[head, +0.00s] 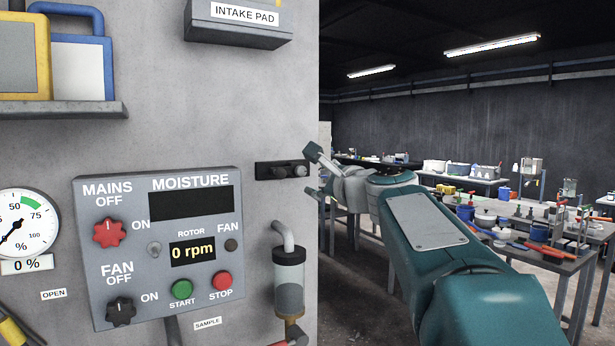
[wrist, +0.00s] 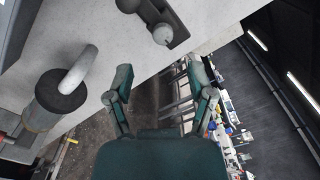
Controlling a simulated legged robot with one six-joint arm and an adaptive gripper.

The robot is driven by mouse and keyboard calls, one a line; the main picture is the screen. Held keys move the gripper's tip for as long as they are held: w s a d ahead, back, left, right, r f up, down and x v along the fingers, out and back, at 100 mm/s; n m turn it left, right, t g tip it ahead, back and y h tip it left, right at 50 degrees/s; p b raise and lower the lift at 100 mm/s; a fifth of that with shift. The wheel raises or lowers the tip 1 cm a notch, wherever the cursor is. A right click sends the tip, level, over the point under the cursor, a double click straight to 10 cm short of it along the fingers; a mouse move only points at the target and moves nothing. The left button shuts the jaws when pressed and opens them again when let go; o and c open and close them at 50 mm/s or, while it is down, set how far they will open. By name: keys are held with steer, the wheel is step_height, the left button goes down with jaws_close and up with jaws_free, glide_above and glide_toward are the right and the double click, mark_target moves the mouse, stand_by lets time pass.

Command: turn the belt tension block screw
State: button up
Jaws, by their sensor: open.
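A dark block (head: 264,171) with a short rod-like screw (head: 290,171) is fixed to the grey wall panel near its right edge, which looks like the belt tension block. In the wrist view the block (wrist: 182,38) is at the top, with the round, paler screw end (wrist: 163,35) facing me. My gripper (head: 314,170) is open and empty, just right of the screw in the head view. In the wrist view my gripper (wrist: 160,76) has its fingers spread below the screw, with visible gap between. No contact with the screw shows.
A control box (head: 158,245) with knobs and buttons is left of the block. A glass cylinder with a bent pipe (head: 289,270) sticks out below it. An intake pad box (head: 238,24) is above. Cluttered benches (head: 540,240) stand behind at right.

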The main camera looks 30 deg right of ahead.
steer(key=s, duration=0.5)
stand_by(0.3)
steer(key=s+a+f+n+g+y, duration=0.1)
steer(key=s+a+f+n+g, duration=0.3)
steer(key=a+f+n, duration=0.4)
steer(key=s+a+f+n+g+y, duration=0.1)
steer(key=s+a+f+n+g, duration=0.3)
steer(key=a+f, duration=0.5)
steer(key=s+f+n+g+h, duration=0.2)
steer(key=s+f+n+g, duration=0.2)
steer(key=s+f+n, duration=0.9)
step_height(320, 180, down, 5)
steer(key=shift+s+a+r+h, duration=0.2)
steer(key=shift+s+h, duration=0.1)
steer(key=shift+s, duration=0.2)
